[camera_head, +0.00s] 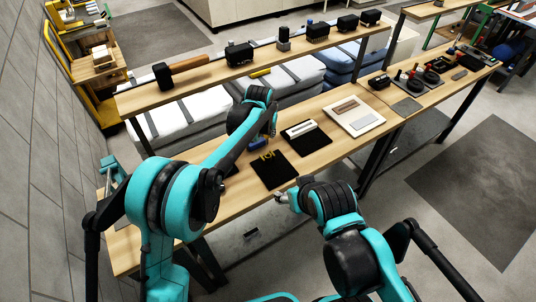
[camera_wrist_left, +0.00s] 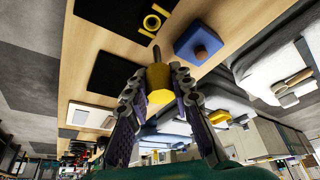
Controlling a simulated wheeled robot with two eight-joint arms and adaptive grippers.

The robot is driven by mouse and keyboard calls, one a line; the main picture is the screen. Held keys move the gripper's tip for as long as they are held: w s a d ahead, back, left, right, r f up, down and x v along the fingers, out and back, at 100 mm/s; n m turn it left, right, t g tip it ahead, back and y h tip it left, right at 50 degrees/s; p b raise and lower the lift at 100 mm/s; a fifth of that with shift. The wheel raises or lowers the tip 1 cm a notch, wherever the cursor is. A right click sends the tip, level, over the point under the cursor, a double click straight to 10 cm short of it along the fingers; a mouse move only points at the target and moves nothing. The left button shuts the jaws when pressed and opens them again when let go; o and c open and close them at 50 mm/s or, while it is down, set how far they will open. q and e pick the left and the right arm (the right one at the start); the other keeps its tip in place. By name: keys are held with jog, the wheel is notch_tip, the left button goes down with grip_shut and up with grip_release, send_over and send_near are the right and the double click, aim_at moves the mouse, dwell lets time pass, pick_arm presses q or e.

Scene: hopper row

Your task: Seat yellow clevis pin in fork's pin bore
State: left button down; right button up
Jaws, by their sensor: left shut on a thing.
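The yellow clevis pin (camera_wrist_left: 158,77) is between the fingers of my left gripper (camera_wrist_left: 159,74). Its thin grey shank points away from the gripper, toward the bench.
A blue block (camera_wrist_left: 190,44) with a brown round top stands beside the mat. To the right are another black mat (camera_head: 315,141) with a pale piece and a white tray (camera_head: 371,121). A raised shelf (camera_head: 210,78) with dark boxes runs behind.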

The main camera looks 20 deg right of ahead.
aim_at(267, 140)
pick_arm(q)
jog(key=shift+w+d, duration=0.1)
jog(key=shift+d, duration=0.15)
jog(key=shift+f, duration=0.1)
jog(key=shift+f+b, duration=1.85)
jog(key=shift+f, duration=0.85)
jog(key=shift+f, duration=0.2)
jog(key=shift+f+b, duration=1.1)
jog(key=shift+f, duration=0.2)
jog(key=shift+f, duration=0.2)
jog(key=shift+f+b, duration=0.55)
jog(key=shift+b, duration=0.05)
